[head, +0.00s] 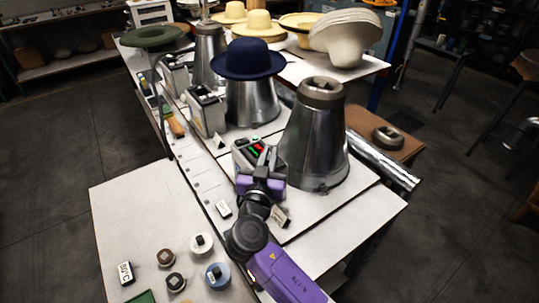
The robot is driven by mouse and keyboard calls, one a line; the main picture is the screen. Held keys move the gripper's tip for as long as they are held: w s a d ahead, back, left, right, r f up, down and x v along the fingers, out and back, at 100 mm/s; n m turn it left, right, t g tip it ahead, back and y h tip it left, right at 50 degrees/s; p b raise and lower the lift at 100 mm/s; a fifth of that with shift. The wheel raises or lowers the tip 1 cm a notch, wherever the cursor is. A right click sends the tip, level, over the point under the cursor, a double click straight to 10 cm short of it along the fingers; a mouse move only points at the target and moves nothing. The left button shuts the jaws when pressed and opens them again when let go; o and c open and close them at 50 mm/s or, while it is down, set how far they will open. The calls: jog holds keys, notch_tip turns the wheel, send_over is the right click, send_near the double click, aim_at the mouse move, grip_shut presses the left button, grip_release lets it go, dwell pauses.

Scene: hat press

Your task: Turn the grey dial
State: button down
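My gripper (265,156) reaches up over a grey control box (239,155) at the foot of the nearest metal cone (316,140). The box has red and green lit buttons (254,145) on a dark panel. My gripper's fingers cover part of the panel's right side. I cannot make out the grey dial; it may be behind the fingers. I cannot tell whether the fingers touch the box or are open.
Similar boxes (206,111) stand beside the cones farther back; one cone wears a dark blue hat (248,59). Several small round knobbed pieces (201,243) and a label block (125,273) lie on the near white table (130,205). Pale hats (257,25) sit behind.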

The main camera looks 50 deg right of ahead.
jog(key=shift+n+t+y, duration=0.3)
jog(key=shift+t, duration=0.1)
jog(key=shift+s+n+t+y+b, duration=0.1)
jog(key=shift+n+t+y+b, duration=0.3)
jog(key=shift+n+t, duration=0.15)
jog(key=shift+n+t+y, duration=0.75)
jog(key=shift+t+y, duration=0.05)
jog(key=shift+t, duration=0.25)
jog(key=n+t+y+p, duration=0.2)
jog(key=p, duration=0.1)
jog(key=shift+r, duration=0.2)
jog(key=shift+n+y+p, duration=0.3)
jog(key=shift+y+p, duration=0.1)
jog(key=shift+y, duration=0.2)
jog(key=shift+a+f+t+y, duration=0.1)
jog(key=shift+f+t+y, duration=0.1)
jog(key=shift+t+y, duration=0.15)
jog(key=c, duration=1.5)
grip_release()
